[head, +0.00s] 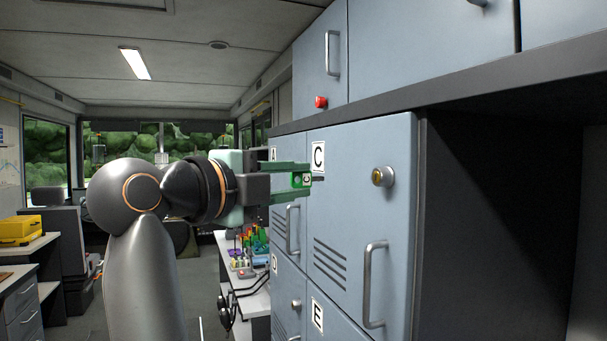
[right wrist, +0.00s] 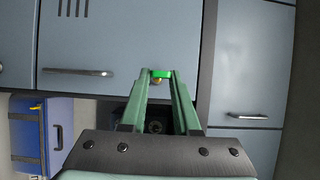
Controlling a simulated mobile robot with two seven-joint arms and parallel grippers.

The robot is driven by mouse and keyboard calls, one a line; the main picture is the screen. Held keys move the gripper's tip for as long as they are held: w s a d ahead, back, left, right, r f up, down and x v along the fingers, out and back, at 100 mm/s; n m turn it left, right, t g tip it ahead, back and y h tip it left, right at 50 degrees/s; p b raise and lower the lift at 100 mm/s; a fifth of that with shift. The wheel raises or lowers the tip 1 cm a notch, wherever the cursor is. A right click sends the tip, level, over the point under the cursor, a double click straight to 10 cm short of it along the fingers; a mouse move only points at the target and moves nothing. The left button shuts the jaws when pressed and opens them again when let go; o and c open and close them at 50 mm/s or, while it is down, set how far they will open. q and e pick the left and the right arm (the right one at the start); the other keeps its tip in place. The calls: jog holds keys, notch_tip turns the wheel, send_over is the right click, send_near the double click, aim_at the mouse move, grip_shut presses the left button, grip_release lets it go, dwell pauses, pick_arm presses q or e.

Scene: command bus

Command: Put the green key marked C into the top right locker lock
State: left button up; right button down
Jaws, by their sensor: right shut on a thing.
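My right gripper (head: 306,180) has green fingers shut on the green key (right wrist: 162,73), held at the fingertips. The key's marking is not readable. In the head view the gripper and key are left of the lock, with a gap between, in front of the C label (head: 318,160). In the right wrist view a brass bit shows just below the key; I cannot tell whether it is the lock or key. My left gripper is not in view.
A metal door handle (head: 374,285) sticks out below the lock. A dark open recess (head: 490,220) lies right of the door, under a dark shelf edge (head: 450,88). A desk with several coloured items (head: 245,255) stands behind my arm.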

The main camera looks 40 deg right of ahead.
jog(key=shift+s+d+f+b, duration=0.1)
jog(key=shift+s+d+b, duration=0.2)
jog(key=shift+d, duration=0.4)
jog(key=b, duration=0.2)
send_near(374, 178)
jog(key=shift+w+d, duration=0.55)
jog(key=shift+d, duration=0.3)
jog(key=shift+w+d, duration=0.55)
jog(key=shift+d, duration=0.3)
jog(key=shift+s+d, duration=0.1)
jog(key=shift+d, duration=0.2)
jog(key=shift+p, duration=0.4)
jog(key=shift+s+d, duration=0.2)
jog(key=shift+d, duration=0.35)
jog(key=shift+s+d, duration=0.2)
jog(key=shift+d, duration=0.35)
dwell(0.8)
